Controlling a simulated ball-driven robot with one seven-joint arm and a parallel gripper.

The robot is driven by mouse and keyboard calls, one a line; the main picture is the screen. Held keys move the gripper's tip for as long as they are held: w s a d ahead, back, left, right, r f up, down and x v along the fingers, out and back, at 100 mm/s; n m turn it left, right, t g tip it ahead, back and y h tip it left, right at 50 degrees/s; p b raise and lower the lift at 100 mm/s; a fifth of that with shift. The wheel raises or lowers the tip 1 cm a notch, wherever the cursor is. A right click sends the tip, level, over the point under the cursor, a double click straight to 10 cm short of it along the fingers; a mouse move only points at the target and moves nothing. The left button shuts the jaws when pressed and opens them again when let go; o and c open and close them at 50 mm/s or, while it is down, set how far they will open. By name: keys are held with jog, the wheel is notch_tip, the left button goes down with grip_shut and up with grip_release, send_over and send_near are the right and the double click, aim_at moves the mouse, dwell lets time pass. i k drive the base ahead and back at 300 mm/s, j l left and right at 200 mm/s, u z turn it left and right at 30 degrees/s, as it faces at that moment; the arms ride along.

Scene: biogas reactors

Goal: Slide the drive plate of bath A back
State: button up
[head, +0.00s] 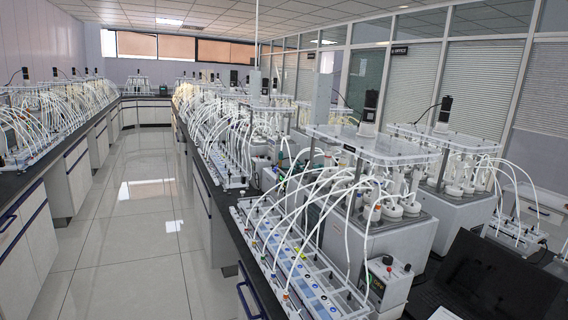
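No gripper of mine shows in this view. The nearest water bath (398,238), a pale grey box, stands on the dark bench at the right of the picture. A clear, flat drive plate (375,142) lies level above it, with a black motor (370,104) standing up at its far side. White-capped bottles and white tubes crowd under and in front of the plate. A second bath (465,212) with a similar plate (445,138) and motor (444,110) stands behind to the right. I cannot read any letter marking bath A.
A long tray (300,268) with tubes lies along the bench's aisle edge. A control box (387,283) and an open black laptop (495,280) stand at the front right. The tiled aisle (140,230) is clear. Another crowded bench (40,165) runs along the left.

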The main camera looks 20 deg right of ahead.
aim_at(382, 147)
jog(key=i+z, duration=0.1)
jog(key=i, duration=0.6)
jog(key=i+j, duration=0.15)
jog(key=i, duration=0.5)
jog(key=i+j+z, duration=0.15)
jog(key=i, duration=0.5)
jog(key=i+j+z, duration=0.1)
jog(key=i+z, duration=0.2)
jog(key=i, duration=0.15)
jog(key=i+j+z, duration=0.25)
jog(key=i, duration=0.15)
